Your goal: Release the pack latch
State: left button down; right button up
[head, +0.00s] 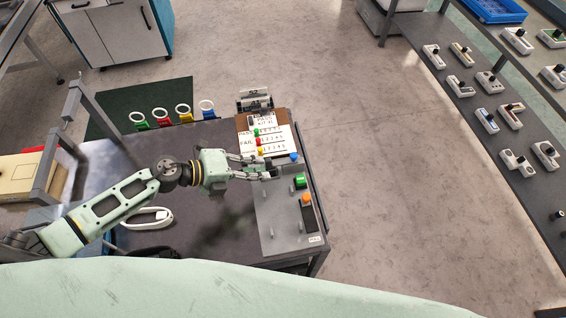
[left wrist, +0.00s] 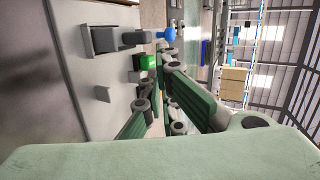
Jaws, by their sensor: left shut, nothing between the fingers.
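A grey fixture plate (head: 272,235) lies at the right end of the dark table. I cannot tell which part is the pack latch. My left gripper (head: 272,168) is shut and empty over the plate's far end, left of the green block and close to the blue knob. In the left wrist view, the green block (left wrist: 146,62) and blue knob (left wrist: 168,34) show beyond the fingers, with a grey block (left wrist: 104,40) on the plate. Contact is unclear. My right gripper is not in view.
A board with coloured knobs and white labels (head: 280,135) stands just beyond the plate. Several coloured rings (head: 161,113) line the table's far edge. A white looped object (head: 150,217) lies below my left arm. A shelf of small devices (head: 480,100) stands right, across clear floor.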

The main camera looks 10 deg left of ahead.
pick_arm(q)
jog(key=x, duration=0.4)
jog(key=p+x, duration=0.1)
jog(key=x, duration=0.1)
jog(key=shift+w+d+r, duration=0.15)
jog(key=shift+d+r, duration=0.05)
jog(key=shift+r, duration=0.15)
jog(key=shift+w+d+f, duration=0.25)
jog(key=shift+w+d, duration=0.05)
jog(key=shift+d, duration=0.3)
jog(key=shift+w+d, duration=0.1)
jog(key=shift+d, duration=0.05)
jog(key=shift+f, duration=0.1)
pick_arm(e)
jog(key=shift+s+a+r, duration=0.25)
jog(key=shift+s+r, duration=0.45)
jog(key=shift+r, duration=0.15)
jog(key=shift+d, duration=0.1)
